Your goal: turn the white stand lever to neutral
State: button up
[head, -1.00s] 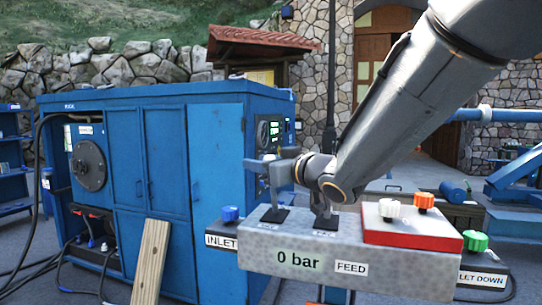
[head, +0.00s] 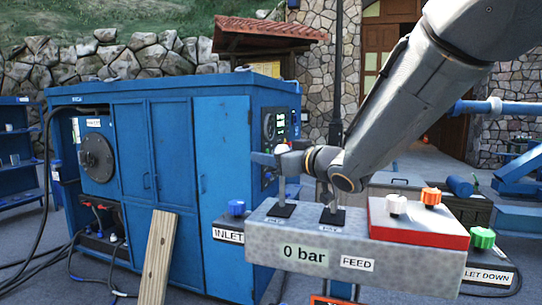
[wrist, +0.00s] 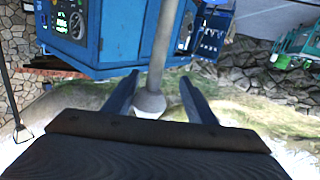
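A lever with a pale knob (head: 283,149) stands near upright on the left of the grey control block (head: 262,248). My gripper (head: 265,158) is at its upper part in the head view. In the wrist view, the lever (wrist: 160,50) runs between the two spread fingers of my gripper (wrist: 160,92), and its knob (wrist: 149,103) sits between them with a gap visible on the sides. A second lever (head: 327,198) stands to the right, its top hidden by my arm. The small labels at the lever bases are unreadable.
The block shows 0 bar and FEED. A red box (head: 415,224) with a white knob (head: 396,205) and an orange knob (head: 431,196) sits on its right. Blue (head: 236,208) and green (head: 482,238) knobs flank it. A blue cabinet (head: 220,160) stands behind.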

jog(key=b+v, duration=0.2)
jog(key=v, duration=0.5)
jog(key=shift+s+d, duration=0.3)
